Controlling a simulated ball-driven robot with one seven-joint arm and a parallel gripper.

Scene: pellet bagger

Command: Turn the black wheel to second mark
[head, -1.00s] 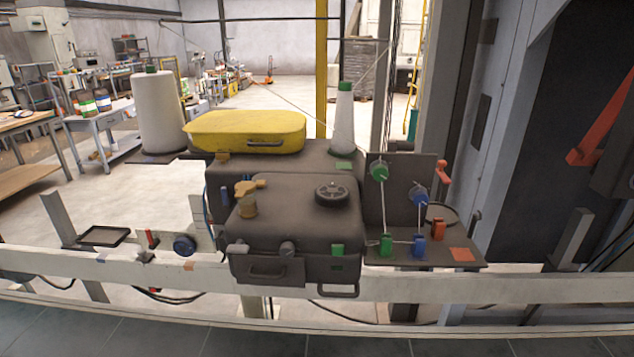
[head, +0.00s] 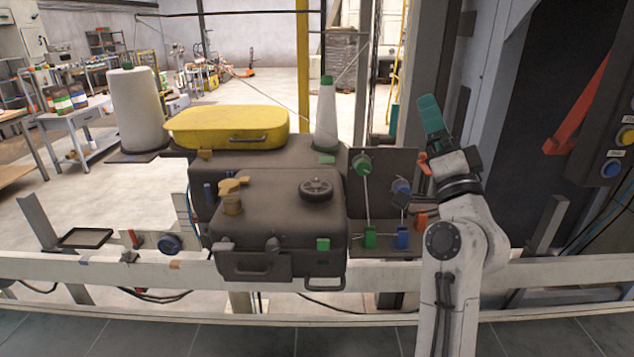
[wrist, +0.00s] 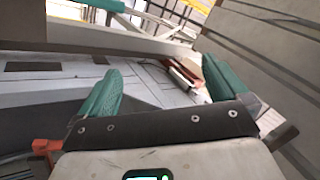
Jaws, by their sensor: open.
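The black wheel (head: 316,188) lies flat on top of the dark machine housing (head: 275,208), towards its back right corner. It has a spoked, round rim; no marks around it can be made out at this size. My gripper (head: 432,114) is raised to the right of the wheel, well apart from it, with its teal fingers pointing up. In the wrist view my gripper (wrist: 160,84) shows two teal fingers spread wide with nothing between them. The wheel cannot be made out in the wrist view.
A yellow lidded case (head: 228,128) and a white cone (head: 326,115) stand behind the wheel. Green (head: 362,164) and blue rollers with threads stand to its right, near my arm. A white rail (head: 160,270) runs across the front. The space above the wheel is clear.

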